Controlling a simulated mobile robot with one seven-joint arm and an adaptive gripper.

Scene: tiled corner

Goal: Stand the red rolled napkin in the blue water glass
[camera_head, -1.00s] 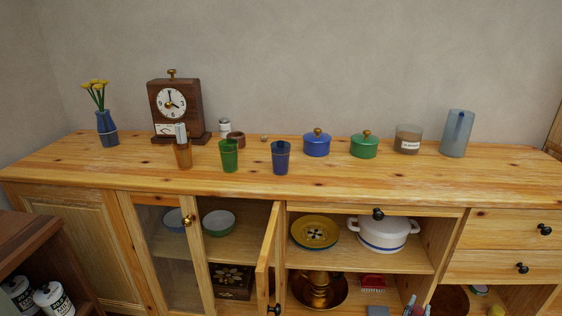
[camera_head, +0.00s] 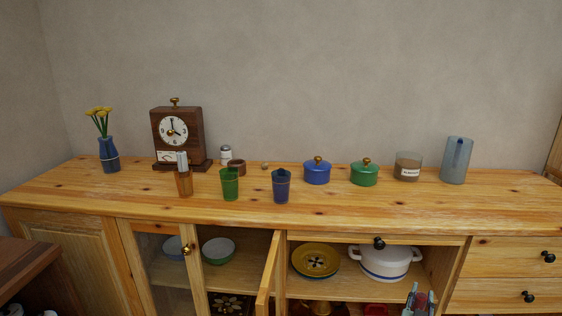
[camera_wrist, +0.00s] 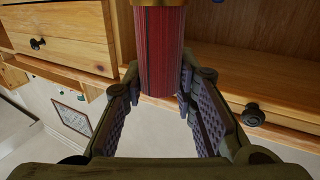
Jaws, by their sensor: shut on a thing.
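The blue water glass (camera_head: 281,186) stands upright on the wooden counter, near the middle in the head view. The red rolled napkin (camera_wrist: 162,55) is in my gripper (camera_wrist: 158,85) in the wrist view. The fingers close on its sides. A gold-coloured band crosses it at the top of the picture, and what lies beyond the band is cut off. In the head view, a small grey-blue and red shape (camera_head: 418,299) at the bottom edge seems to be my gripper with the napkin, below and right of the glass, well apart from it.
A green glass (camera_head: 229,185) and an amber glass (camera_head: 184,184) holding a white roll stand left of the blue glass. Blue (camera_head: 317,172) and green (camera_head: 364,174) lidded pots stand to its right. A cabinet door (camera_head: 268,275) stands open below. The counter's front strip is clear.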

